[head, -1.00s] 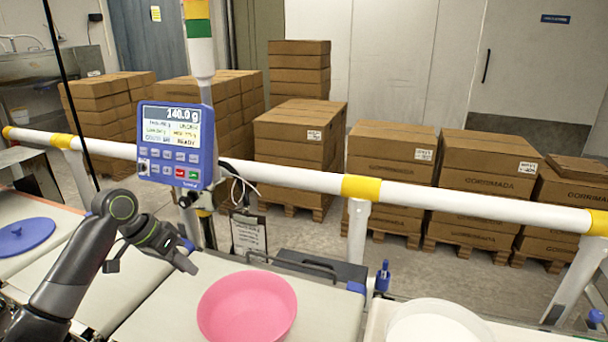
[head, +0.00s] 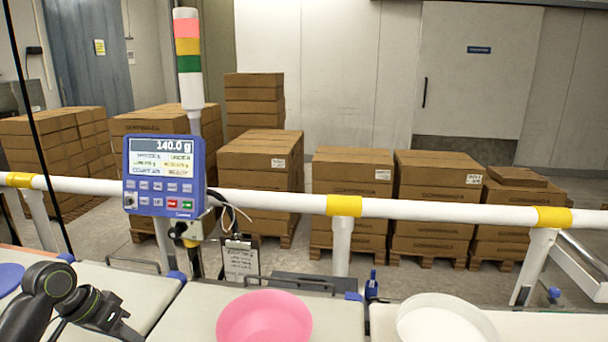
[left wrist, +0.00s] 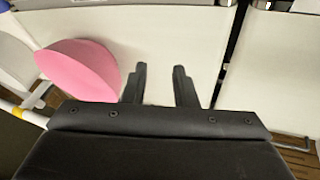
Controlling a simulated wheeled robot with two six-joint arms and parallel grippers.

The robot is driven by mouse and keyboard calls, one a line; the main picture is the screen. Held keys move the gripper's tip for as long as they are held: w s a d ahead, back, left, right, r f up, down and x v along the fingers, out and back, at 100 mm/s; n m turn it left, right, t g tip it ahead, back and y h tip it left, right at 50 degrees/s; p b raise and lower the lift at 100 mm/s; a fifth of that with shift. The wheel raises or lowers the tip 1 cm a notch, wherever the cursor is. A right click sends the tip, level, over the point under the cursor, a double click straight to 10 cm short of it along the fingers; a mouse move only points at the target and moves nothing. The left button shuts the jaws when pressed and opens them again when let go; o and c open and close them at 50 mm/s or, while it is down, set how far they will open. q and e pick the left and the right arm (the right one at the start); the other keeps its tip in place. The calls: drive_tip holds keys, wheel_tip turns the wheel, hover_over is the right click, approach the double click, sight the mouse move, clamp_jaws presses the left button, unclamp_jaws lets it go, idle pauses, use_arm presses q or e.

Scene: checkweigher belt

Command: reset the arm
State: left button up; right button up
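My left arm comes in at the lower left of the head view, with its left gripper (head: 128,332) over the belt, left of the pink bowl (head: 264,320). In the left wrist view the two dark fingers of this gripper (left wrist: 160,76) stand apart with nothing between them. The gripper is open and empty. The pink bowl (left wrist: 80,70) shows there to the left of the fingers, apart from them. My right arm and gripper are in neither view.
A white bowl (head: 440,322) stands right of the pink one. A blue disc (head: 10,278) lies far left. The weigher display (head: 164,176) reads 140.0 g beside the white rail (head: 270,203). Stacked cartons (head: 262,165) stand behind. The pale belt (head: 190,318) is bare left of the pink bowl.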

use_arm(q)
drive_tip(key=s+d+f+n+y, duration=0.1)
drive_tip(key=s+d+f+y, duration=0.35)
drive_tip(key=s+f, duration=1.1)
drive_tip(key=s+d+n+y, duration=0.1)
drive_tip(key=s+n+y, duration=0.15)
drive_tip(key=s, duration=1.25)
wheel_tip(320, 180, down, 25)
drive_tip(key=a+h, duration=0.1)
drive_tip(key=s+d+f+g, duration=0.1)
drive_tip(key=s+f, duration=1.4)
drive_tip(key=shift+s+f+n+g+h, duration=0.15)
drive_tip(key=shift+f+n+g+h, duration=0.15)
drive_tip(key=shift+f+n+g, duration=0.1)
